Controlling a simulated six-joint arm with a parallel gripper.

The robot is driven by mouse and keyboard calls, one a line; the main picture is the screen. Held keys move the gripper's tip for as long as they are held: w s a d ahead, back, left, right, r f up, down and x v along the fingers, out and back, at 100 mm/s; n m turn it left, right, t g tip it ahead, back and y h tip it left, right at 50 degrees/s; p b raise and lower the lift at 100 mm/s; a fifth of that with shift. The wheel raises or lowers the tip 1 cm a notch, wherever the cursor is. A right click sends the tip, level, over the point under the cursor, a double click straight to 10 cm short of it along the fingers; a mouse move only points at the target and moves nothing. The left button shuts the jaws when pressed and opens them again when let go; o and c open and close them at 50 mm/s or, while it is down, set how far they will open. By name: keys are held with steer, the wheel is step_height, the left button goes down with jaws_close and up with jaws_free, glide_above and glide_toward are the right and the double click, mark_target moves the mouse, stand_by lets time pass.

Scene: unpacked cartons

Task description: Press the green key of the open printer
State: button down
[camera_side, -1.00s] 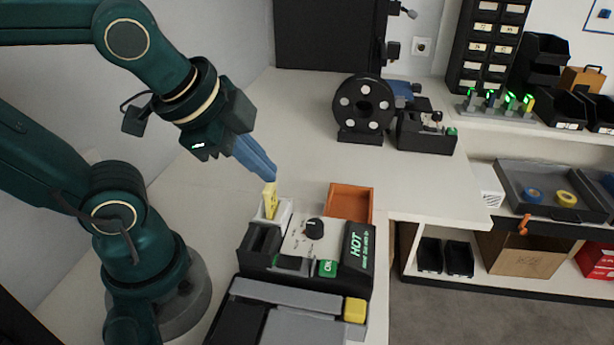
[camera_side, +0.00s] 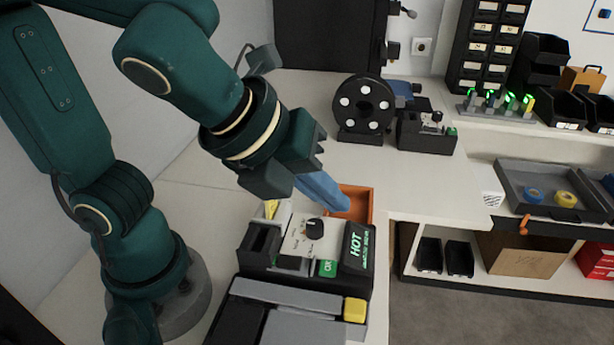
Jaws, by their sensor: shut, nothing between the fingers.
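The printer (camera_side: 245,274) stands at the front of the bench, with a pale top panel, a black knob (camera_side: 314,229) and a black block lettered HOT (camera_side: 358,246). The green key (camera_side: 327,268) is on its front edge, to the right of a black key, and is in plain view. My gripper (camera_side: 338,202) has blue fingers, shut and empty. The fingertips are above and behind the knob, in front of the orange tray, apart from the green key.
An orange tray (camera_side: 362,206) sits behind the printer. A grey device with a yellow block (camera_side: 355,310) lies in front. A black reel (camera_side: 362,104) and another black machine (camera_side: 427,135) stand farther back. The bench between is clear.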

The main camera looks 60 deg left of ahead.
glide_toward(341, 262)
steer(key=shift+w+x, duration=0.2)
steer(key=shift+x, duration=2.05)
steer(key=shift+d+r, duration=0.1)
stand_by(0.5)
steer(key=shift+f, duration=0.35)
